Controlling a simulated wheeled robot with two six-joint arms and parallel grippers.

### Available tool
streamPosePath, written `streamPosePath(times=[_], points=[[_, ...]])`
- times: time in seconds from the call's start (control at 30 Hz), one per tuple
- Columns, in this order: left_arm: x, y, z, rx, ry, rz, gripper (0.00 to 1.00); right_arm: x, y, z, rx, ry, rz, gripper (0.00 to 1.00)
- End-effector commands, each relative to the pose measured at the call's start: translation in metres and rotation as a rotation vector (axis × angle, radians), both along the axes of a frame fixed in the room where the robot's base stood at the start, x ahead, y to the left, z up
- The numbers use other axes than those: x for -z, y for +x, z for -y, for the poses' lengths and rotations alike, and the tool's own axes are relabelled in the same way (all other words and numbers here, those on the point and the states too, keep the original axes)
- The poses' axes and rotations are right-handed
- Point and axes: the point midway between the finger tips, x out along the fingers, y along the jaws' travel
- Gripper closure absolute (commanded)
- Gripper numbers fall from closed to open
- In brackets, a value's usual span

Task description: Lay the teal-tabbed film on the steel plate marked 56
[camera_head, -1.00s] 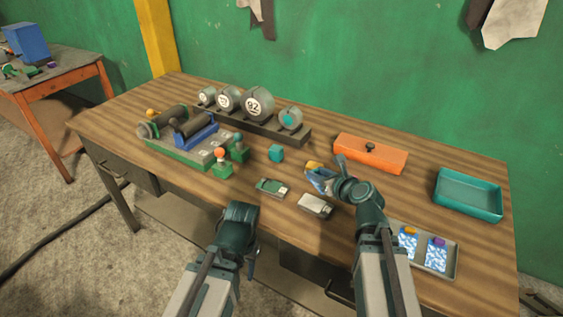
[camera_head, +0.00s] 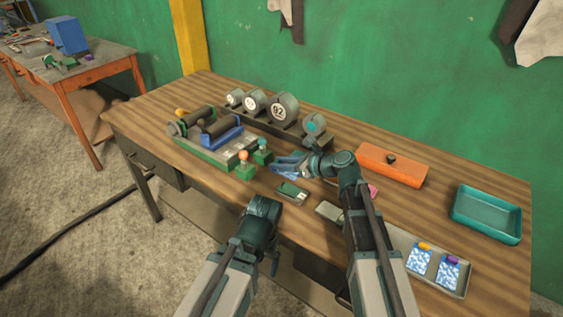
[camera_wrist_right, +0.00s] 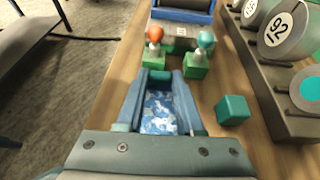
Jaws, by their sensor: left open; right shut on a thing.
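My right gripper (camera_head: 288,165) is shut on a blue-and-white patterned film (camera_wrist_right: 160,112), which shows between its fingers in the right wrist view. A teal patch at the film's far end looks like its tab. The gripper holds the film over the table, just right of the green fixture (camera_head: 205,155). Grey plates with white labels lie on that fixture; I cannot read 56 on any of them. My left gripper (camera_head: 275,266) is open, low at the table's front edge, and its fingers are mostly hidden.
A grey tray (camera_head: 452,283) holds films with orange and purple tabs. An orange lidded box (camera_head: 390,167) and a teal tray (camera_head: 487,216) stand right. Knobbed green posts (camera_head: 245,170) and a teal block (camera_wrist_right: 234,109) are close to my right gripper. Numbered rolls (camera_head: 285,108) stand behind.

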Motion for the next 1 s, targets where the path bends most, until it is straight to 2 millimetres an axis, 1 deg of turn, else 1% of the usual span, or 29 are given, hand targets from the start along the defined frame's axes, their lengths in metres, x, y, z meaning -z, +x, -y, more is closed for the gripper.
streamPosePath(times=[0.27,0.8,1.0], points=[[0.013,0.0,0.0,0.0,0.0,0.0,0.14,0.013,0.0,0.001,0.002,0.0,0.0,1.0],[0.063,0.0,0.0,0.001,0.0,0.0,0.14,0.063,0.0,0.001,0.003,-0.001,0.0,1.0],[0.074,0.0,0.0,0.001,0.0,0.0,0.14,0.074,0.0,0.001,0.003,-0.001,0.0,1.0]])
